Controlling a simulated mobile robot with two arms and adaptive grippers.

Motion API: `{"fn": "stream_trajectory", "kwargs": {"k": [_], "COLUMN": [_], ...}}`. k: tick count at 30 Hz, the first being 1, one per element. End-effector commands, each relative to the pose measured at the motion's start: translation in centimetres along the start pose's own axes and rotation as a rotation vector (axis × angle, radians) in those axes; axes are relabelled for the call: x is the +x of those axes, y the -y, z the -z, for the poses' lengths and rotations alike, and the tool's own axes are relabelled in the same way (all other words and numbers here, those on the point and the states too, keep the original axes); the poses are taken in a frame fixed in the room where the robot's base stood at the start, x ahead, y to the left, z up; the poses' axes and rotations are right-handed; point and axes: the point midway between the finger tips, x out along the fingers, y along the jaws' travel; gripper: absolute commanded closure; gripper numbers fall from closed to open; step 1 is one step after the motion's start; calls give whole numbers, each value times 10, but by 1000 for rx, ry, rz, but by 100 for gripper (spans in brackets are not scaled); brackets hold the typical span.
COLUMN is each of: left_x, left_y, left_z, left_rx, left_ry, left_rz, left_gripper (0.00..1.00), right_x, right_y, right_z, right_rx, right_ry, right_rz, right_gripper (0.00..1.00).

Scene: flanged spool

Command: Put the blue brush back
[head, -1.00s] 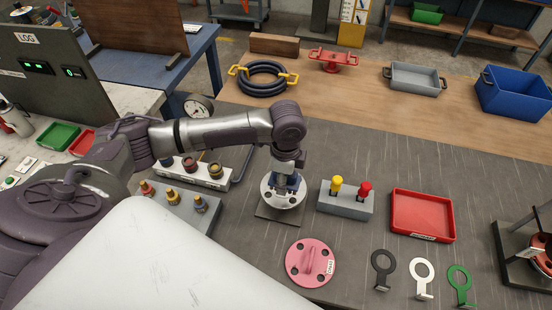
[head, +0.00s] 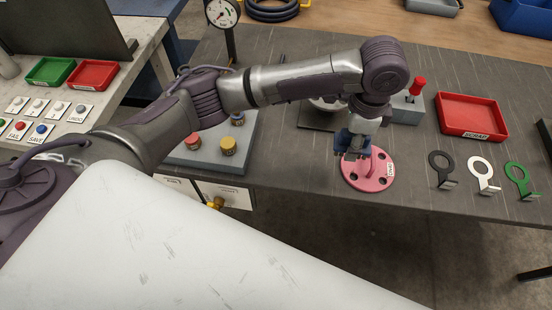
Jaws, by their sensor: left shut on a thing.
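My left gripper (head: 354,151) points down over the left part of the pink disc (head: 384,185), beside its raised pink handle (head: 378,162). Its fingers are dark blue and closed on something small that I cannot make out. Whether that touches the disc or handle I cannot tell. I cannot pick out a separate blue brush in the head view; any blue at the fingers merges with them. The pink disc lies on the dark bench near its front edge. My right gripper is not in view.
A grey flange plate (head: 322,119) is mostly behind my arm. A block with a red-topped peg (head: 417,86) and a red tray (head: 472,115) stand right. Black (head: 440,165), white (head: 482,170) and green (head: 517,175) ring hooks line the front edge. A grey block with knobs (head: 218,160) is left.

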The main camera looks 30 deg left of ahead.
Motion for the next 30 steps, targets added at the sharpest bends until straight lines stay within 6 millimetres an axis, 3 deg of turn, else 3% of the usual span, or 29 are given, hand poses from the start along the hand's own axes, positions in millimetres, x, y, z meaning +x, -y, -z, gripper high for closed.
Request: {"fn": "stream_trajectory", "kwargs": {"k": [5, 15, 19, 25, 30], "left_x": [7, 50, 63, 75, 100], "left_y": [-1, 7, 10, 10, 10], "left_z": [-6, -82, -101, -111, -110], "left_rx": [-3, -4, -2, 1, 1], "left_ry": [6, 8, 6, 4, 4], "left_rz": [4, 1, 3, 2, 2], "left_gripper": [83, 83, 83, 83, 83], "right_x": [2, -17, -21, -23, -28], "right_y": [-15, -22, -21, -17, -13], "right_z": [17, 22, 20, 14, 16], "right_rx": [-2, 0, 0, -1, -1], "right_ry": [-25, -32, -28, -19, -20], "right_rz": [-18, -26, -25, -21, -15], "right_gripper": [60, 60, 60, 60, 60]}}
